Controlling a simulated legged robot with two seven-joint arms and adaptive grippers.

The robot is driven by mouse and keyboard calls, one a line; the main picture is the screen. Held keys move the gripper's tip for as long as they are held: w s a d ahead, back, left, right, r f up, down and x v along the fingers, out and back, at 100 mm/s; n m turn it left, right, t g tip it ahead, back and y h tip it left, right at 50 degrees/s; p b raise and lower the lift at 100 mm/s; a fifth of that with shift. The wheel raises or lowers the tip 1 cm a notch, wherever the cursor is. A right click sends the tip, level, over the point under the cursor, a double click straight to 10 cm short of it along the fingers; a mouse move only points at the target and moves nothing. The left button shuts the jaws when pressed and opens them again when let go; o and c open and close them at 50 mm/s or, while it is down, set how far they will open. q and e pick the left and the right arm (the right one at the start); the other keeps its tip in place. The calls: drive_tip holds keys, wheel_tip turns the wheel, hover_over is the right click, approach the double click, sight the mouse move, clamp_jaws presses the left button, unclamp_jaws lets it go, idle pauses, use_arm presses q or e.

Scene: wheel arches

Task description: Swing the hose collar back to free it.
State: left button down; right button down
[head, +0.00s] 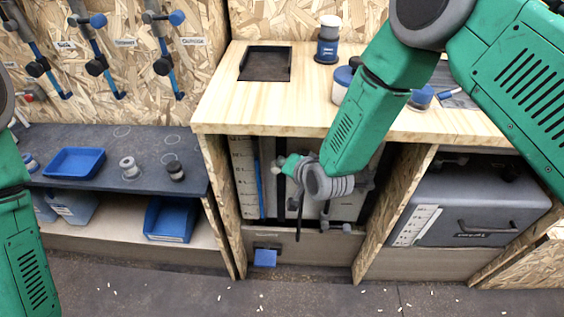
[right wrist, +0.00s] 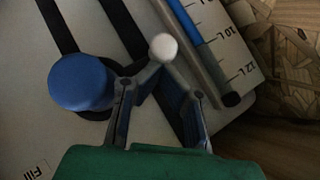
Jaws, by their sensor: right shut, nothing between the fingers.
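The tank (head: 342,208) stands in the middle bay under the wooden worktop, with a level scale and a blue tube on its left. The right wrist view shows its pale face (right wrist: 40,122) close up, with a round blue knob (right wrist: 80,83) left of the fingers. A white ball end (right wrist: 163,46) sits right at the tips of my right gripper (right wrist: 158,74). The fingers are shut and empty. In the head view my right gripper (head: 287,166) is in front of the tank, partly hidden by its wrist. I cannot pick out the hose collar for certain. My left gripper is out of view.
The worktop (head: 225,108) overhangs the bay, and wooden side panels (head: 220,200) bound it closely. A grey case (head: 465,205) fills the right bay. A dark shelf (head: 100,140) with a blue tray (head: 75,162) is at left.

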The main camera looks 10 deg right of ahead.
drive_tip(key=v, duration=1.2)
drive_tip(key=s+d+f+n+g+h, duration=0.1)
drive_tip(key=s+d+f+n+g, duration=0.1)
drive_tip(key=s, duration=0.7)
drive_tip(key=s+d+f+n+g+h, duration=0.1)
drive_tip(key=s+d+f+n+g, duration=0.1)
drive_tip(key=s+d+f+g, duration=0.3)
drive_tip(key=s+d+f+n+g+h, duration=0.1)
drive_tip(key=s+d+f+n+g, duration=0.2)
drive_tip(key=s, duration=1.1)
wheel_tip(320, 180, down, 5)
drive_tip(key=shift+d+f, duration=0.1)
drive_tip(key=shift+d, duration=1.1)
drive_tip(key=shift+w, duration=0.1)
